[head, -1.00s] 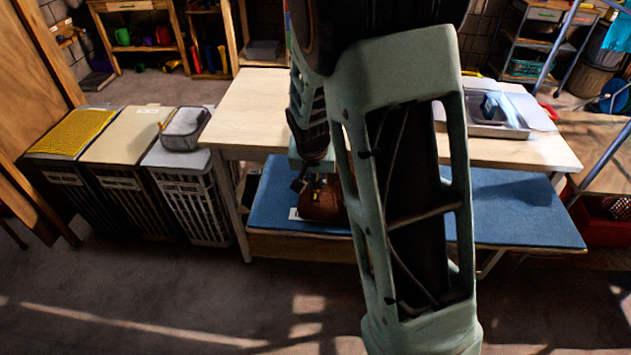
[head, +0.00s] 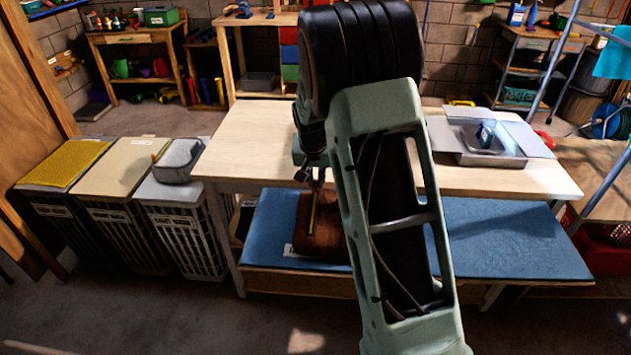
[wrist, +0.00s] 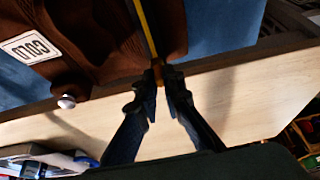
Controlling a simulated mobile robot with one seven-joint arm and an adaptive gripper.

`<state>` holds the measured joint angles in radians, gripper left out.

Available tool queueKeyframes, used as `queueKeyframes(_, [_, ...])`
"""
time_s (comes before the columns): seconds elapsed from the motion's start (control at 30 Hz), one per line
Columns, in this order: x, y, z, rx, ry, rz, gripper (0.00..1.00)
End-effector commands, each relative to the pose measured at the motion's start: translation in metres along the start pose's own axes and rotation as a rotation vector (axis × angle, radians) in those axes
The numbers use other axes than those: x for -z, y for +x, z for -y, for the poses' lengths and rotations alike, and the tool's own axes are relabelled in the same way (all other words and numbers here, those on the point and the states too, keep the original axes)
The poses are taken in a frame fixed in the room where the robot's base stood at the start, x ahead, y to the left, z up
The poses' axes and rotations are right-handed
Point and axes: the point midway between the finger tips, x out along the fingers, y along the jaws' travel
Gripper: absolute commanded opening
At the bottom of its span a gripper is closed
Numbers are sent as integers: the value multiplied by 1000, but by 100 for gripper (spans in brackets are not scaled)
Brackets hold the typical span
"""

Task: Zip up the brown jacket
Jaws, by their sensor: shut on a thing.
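The brown jacket (head: 327,232) lies on the blue mat (head: 500,230) below the wooden tabletop, partly hidden by my arm. A yellow zipper line (head: 312,212) runs along it. In the wrist view the jacket (wrist: 105,35) fills the upper left, and the yellow zipper (wrist: 146,28) leads down to my fingertips. My gripper (wrist: 163,80) is shut on a small orange-brown zipper pull (wrist: 158,72) at the jacket's edge. In the head view my gripper (head: 314,180) is at the jacket's far end, close to the tabletop's front edge.
The pale wooden tabletop (head: 245,140) overhangs the mat close to my gripper. A metal tray (head: 490,150) stands on its right part. Several lidded hampers (head: 125,165) stand to the left, with a grey container (head: 178,160) on one.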

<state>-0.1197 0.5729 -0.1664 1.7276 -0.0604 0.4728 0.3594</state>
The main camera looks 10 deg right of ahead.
Motion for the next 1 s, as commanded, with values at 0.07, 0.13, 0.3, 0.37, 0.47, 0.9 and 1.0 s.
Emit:
queueKeyframes(0.07, [0,0,0,1,-1,-1,11])
queueKeyframes(0.13, [0,0,0,1,-1,-1,19])
queueKeyframes(0.3, [0,0,0,0,-1,-1,26])
queueKeyframes(0.37, [0,0,0,0,-1,0,26])
queueKeyframes(0.47, [0,-1,0,0,0,0,26])
queueKeyframes(0.9, [1,-63,1,3,0,-5,26])
queueKeyframes(1.0, [0,-82,1,3,0,-4,26])
